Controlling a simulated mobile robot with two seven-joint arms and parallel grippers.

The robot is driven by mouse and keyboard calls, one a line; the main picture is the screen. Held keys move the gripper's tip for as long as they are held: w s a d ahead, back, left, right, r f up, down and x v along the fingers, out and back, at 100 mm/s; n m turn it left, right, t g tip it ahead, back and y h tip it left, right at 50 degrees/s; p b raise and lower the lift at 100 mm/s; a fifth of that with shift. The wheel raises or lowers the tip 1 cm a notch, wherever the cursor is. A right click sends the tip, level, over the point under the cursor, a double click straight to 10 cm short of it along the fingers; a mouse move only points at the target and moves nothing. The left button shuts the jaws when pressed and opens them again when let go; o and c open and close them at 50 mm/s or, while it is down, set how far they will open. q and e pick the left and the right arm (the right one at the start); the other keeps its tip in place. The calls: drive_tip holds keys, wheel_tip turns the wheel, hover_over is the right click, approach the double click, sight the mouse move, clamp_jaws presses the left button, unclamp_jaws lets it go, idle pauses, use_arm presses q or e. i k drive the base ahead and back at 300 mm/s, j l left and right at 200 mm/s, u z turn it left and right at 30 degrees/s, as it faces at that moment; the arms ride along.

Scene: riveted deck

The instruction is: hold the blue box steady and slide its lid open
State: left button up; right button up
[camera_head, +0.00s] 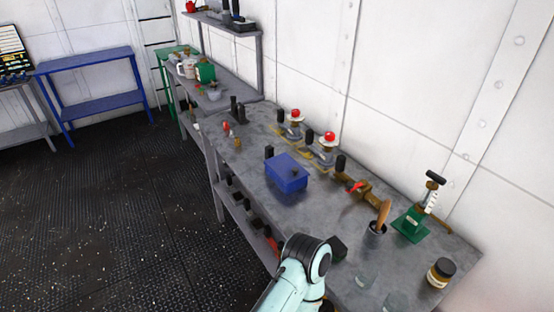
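The blue box (293,184) stands on the grey metal workbench, near its front edge in the middle of the view. Its blue lid (286,167) lies on top, with a small dark knob on it, and looks closed. Neither gripper touches the box in this view. A pale mint arm link of mine with a dark joint comes in from the bottom, below and in front of the box. Both of my grippers are out of view.
The grey workbench (255,150) carries red-topped valves (329,139) behind the box. A blue table (92,82) stands far left; floor between is clear.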

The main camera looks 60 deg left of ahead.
sight(286, 169)
drive_tip(key=k+j, duration=0.1)
drive_tip(key=j, duration=3.1)
drive_tip(key=k, duration=0.05)
